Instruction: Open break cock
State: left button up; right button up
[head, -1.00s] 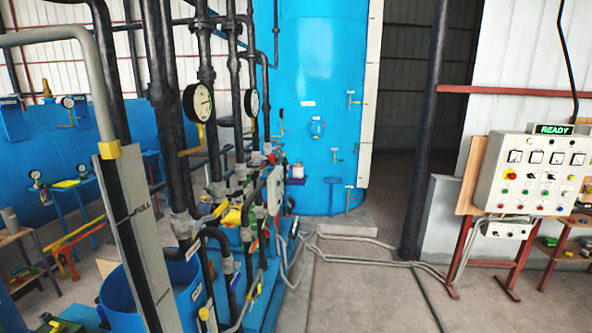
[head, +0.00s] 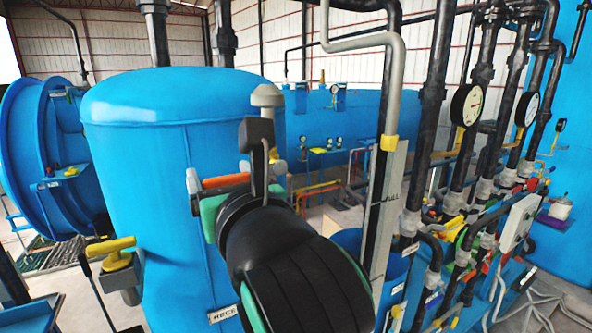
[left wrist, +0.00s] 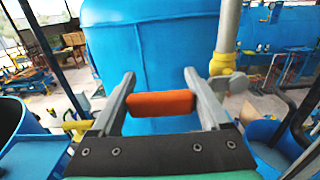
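In the head view my left gripper (head: 226,158) reaches in front of the tall blue vessel, its fingers wide apart. An orange bar (head: 226,181) shows at the fingers. In the left wrist view the two grey fingers (left wrist: 159,76) stand apart, with the orange bar (left wrist: 160,103) spanning the gap across them. I cannot tell whether the fingers press on it. A yellow valve body (left wrist: 222,64) on a grey vertical pipe is just right of the right finger. No label marks the break cock. My right gripper is not in view.
The blue vessel (head: 175,150) fills the space ahead. A yellow-handled valve (head: 110,247) stands at lower left. Black pipes with gauges (head: 466,105) crowd the right. A level board (head: 390,200) stands right of my left arm, which hides part of the vessel.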

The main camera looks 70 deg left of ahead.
pick_arm(q)
grip_shut()
jog(key=shift+r, duration=0.15)
jog(key=shift+w+r+m+p, duration=0.3)
jog(key=shift+r+m+p, duration=0.5)
jog(key=shift+m+p, duration=0.3)
jog(key=shift+w+r+m+p, duration=0.25)
jog(key=shift+r+m+p, duration=0.55)
jog(key=shift+m, duration=0.45)
jog(key=shift+w+r+m+p, duration=0.3)
jog(key=shift+r+m+p, duration=0.45)
jog(key=shift+m+p, duration=0.35)
jog(key=shift+o, duration=1.2)
grip_release()
